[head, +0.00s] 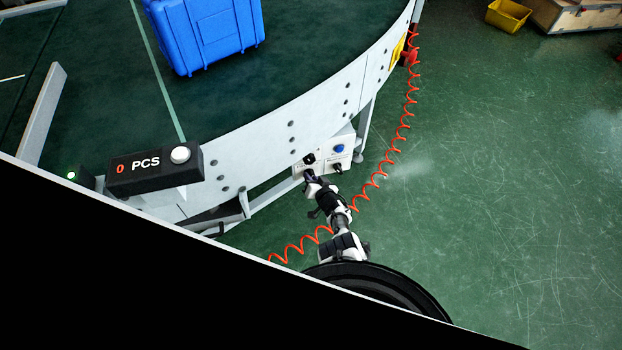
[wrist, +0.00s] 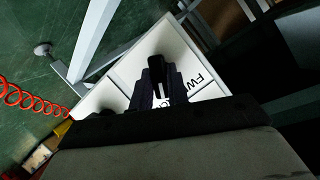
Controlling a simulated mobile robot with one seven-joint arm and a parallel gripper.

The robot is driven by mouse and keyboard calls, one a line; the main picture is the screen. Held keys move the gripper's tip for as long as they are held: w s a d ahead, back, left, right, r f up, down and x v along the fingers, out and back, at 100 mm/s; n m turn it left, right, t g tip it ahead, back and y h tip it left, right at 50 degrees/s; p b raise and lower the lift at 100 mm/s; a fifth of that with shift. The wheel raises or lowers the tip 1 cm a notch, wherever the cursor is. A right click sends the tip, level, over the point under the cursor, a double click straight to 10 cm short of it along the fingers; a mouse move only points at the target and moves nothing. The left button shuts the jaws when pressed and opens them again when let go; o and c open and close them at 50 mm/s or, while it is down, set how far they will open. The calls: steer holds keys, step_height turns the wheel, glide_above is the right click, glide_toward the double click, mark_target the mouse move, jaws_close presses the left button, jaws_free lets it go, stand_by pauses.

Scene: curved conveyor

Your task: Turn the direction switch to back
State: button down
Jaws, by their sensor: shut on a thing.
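The direction switch (wrist: 157,70) is a black knob on a white control panel (wrist: 120,82) with partly visible lettering beginning "FW". In the wrist view my gripper (wrist: 157,88) is shut on the knob, its dark fingers on both sides of it. The rest of the lettering is hidden behind the fingers. In the head view the panel (head: 343,160) hangs under the conveyor's outer edge, and my gripper (head: 309,176) reaches its lower left part. The switch's exact angle is hard to tell.
The panel also has a blue button (head: 339,148) and black knobs. A coiled red cable (head: 384,166) runs close to my arm. The curved conveyor (head: 300,60) carries a blue case (head: 207,35). A counter box (head: 155,168) reads 0 PCS.

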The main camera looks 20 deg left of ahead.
stand_by(0.6)
steer(key=c, duration=1.4)
jaws_free()
steer(key=shift+o, duration=0.2)
steer(key=p+v, duration=1)
steer(key=v, duration=0.3)
steer(key=shift+s+d+p, duration=0.2)
steer(key=shift+d+p, duration=0.2)
